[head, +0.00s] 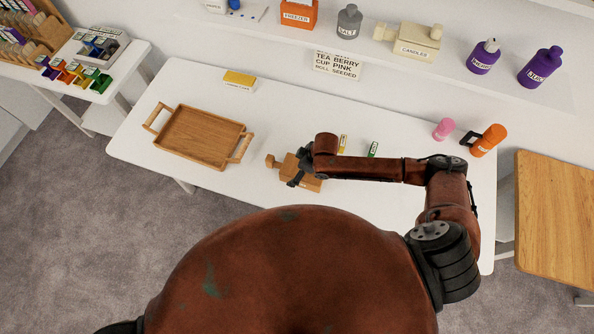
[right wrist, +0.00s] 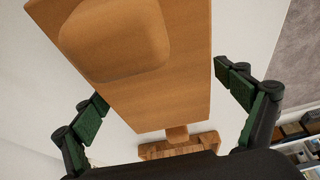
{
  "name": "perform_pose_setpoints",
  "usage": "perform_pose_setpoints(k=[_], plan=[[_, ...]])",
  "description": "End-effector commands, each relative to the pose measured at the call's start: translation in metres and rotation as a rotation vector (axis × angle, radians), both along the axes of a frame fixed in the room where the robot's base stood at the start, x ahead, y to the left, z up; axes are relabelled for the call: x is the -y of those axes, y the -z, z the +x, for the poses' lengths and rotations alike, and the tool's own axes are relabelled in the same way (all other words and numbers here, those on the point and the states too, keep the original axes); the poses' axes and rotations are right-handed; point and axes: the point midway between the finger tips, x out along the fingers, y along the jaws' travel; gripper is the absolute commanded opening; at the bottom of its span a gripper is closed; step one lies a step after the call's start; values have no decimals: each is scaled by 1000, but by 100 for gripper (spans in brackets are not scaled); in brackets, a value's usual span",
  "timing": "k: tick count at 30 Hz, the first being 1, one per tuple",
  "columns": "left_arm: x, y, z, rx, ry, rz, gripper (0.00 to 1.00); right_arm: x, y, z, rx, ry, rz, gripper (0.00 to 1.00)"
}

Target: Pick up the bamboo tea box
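The bamboo tea box (head: 313,185) is a light wooden block with a small label on the white table, partly hidden under my right gripper (head: 299,176) in the head view. In the right wrist view, the wooden box (right wrist: 168,105) fills the middle, with a raised rounded part on its face. My right gripper (right wrist: 165,90) has its green-padded fingers spread on either side of the box. A clear gap shows by the right finger; the left finger looks close to the box edge, and contact there cannot be told. My left gripper is not in view.
A wooden tray (head: 200,137) stands left on the table, near a yellow box (head: 239,81). Small yellow and green packets (head: 373,149) lie right of the tea box, behind my forearm. A pink cup (head: 443,129) and orange mug (head: 489,140) stand at the right end.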

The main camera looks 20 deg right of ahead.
Motion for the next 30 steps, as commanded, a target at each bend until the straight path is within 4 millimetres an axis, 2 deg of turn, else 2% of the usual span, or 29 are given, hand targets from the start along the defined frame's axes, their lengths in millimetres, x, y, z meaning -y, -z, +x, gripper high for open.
perform_pose_setpoints(k=[2, 21, 30], plan=[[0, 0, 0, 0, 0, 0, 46, 0, 0, 0, 0, 0, 0, 84], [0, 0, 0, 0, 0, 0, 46, 0, 0, 0, -1, 1, 1, 40], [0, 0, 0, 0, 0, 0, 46, 0, -2, 0, 1, 0, 2, 39]])
